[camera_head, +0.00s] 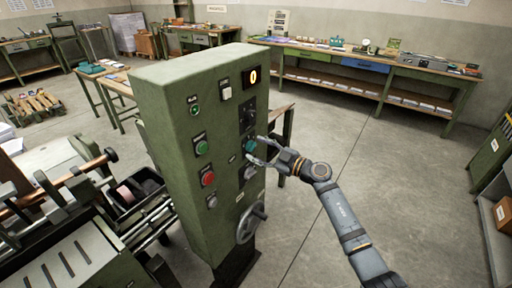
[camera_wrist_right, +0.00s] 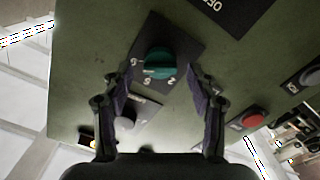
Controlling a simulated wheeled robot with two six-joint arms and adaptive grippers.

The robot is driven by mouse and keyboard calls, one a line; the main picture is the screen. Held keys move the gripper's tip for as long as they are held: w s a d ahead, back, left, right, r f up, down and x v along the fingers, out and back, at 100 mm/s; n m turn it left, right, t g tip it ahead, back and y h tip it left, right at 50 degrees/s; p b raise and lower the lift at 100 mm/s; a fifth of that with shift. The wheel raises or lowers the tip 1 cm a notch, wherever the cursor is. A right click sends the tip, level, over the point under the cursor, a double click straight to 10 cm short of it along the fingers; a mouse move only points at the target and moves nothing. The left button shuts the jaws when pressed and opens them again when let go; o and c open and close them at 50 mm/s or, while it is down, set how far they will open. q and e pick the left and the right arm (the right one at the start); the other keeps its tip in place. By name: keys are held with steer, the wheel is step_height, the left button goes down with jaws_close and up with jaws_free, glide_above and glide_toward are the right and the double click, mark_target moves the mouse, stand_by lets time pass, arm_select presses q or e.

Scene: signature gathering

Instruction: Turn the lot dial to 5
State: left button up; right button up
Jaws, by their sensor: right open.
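The green control cabinet (camera_head: 184,120) stands at the centre of the head view. A teal dial knob (camera_head: 250,146) is on its right face. In the right wrist view this knob (camera_wrist_right: 155,65) sits on a dark plate (camera_wrist_right: 176,34) with numerals along its lower edge, among them 2 and 5. I cannot tell exactly which mark it points to. My right gripper (camera_head: 258,151) is open in front of the knob. In the wrist view its fingertips (camera_wrist_right: 158,84) lie on either side of the knob, with visible gaps. My left gripper is not in view.
A grey knob (camera_wrist_right: 125,118) sits close to the left finger in the wrist view. A red button (camera_wrist_right: 252,118) lies to the right. A handwheel (camera_head: 250,222) projects below the dials. A lit display (camera_head: 252,77) is above. Open floor (camera_head: 350,160) lies right of the cabinet.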

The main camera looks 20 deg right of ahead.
steer(key=shift+w+a, duration=0.3)
steer(key=shift+w, duration=0.15)
steer(key=shift+c, duration=0.4)
steer(key=c, duration=1.1)
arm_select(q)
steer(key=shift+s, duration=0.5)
